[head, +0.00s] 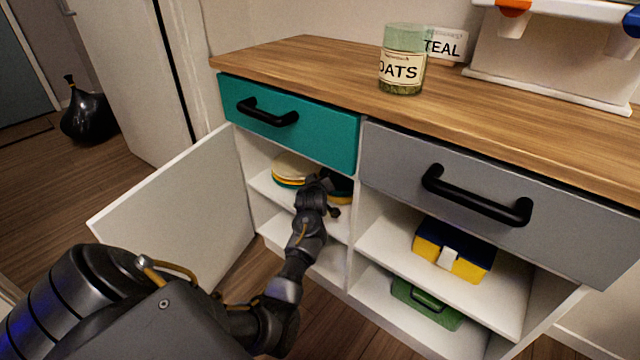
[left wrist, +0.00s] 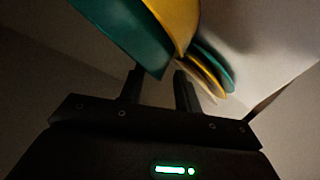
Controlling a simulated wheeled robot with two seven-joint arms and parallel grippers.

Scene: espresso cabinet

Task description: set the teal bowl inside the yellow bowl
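The teal bowl (head: 344,185) and the yellow bowl (head: 341,200) are close together on the upper shelf of the left cabinet, partly hidden behind my left gripper (head: 318,184). In the left wrist view, the teal bowl (left wrist: 122,32) fills the upper left, with the yellow bowl (left wrist: 180,20) directly against it. There, my left gripper (left wrist: 158,78) has its fingers apart, and the teal rim lies near or between the fingertips. I cannot tell whether they touch it. How the bowls are nested is not clear. My right gripper is out of view.
A stack of cream, yellow and teal plates (head: 293,168) sits left of the bowls on the same shelf. The white door (head: 180,215) stands open at left; the teal drawer (head: 300,125) is close above. A divider separates the right compartment, which holds a blue-and-yellow box (head: 470,262).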

